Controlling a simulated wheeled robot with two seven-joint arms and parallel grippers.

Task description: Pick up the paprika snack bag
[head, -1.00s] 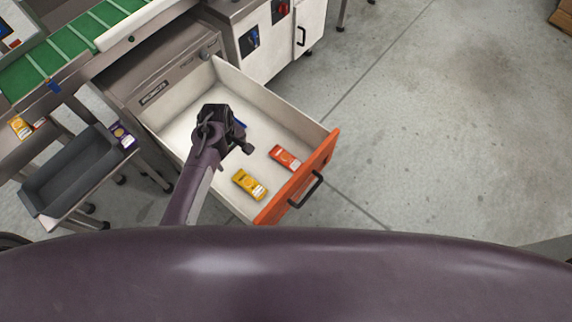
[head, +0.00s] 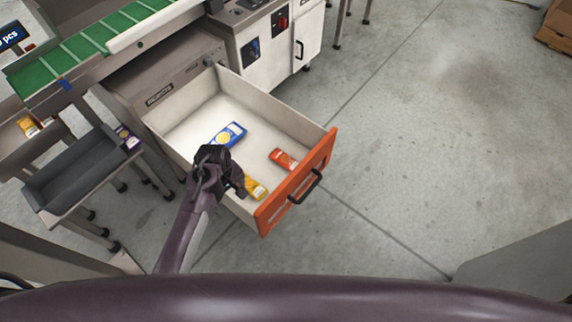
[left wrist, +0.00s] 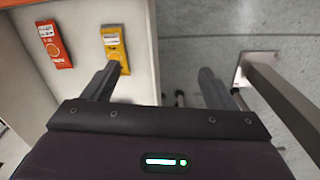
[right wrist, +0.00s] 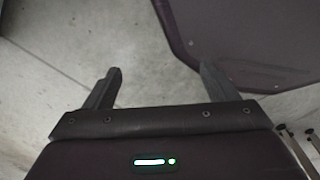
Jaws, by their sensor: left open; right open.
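An orange-red snack bag (head: 284,159), which looks like the paprika one, lies flat in the open drawer near its orange front. It also shows in the left wrist view (left wrist: 54,44), its label too small to read surely. A yellow bag (head: 256,187) lies beside it, partly hidden by my left gripper (head: 236,180) in the head view. A blue bag (head: 229,135) lies farther back. My left gripper is open and empty above the drawer's near side, with the orange-red bag off to its left in the wrist view. My right gripper (right wrist: 159,72) is open and empty over bare floor.
The drawer (head: 176,136) has pale walls and an orange front with a black handle (head: 306,188). At left stand a grey tray (head: 75,172), a purple bag (head: 127,137), another yellow bag (head: 28,126) and a green conveyor (head: 95,45). Floor at right is open.

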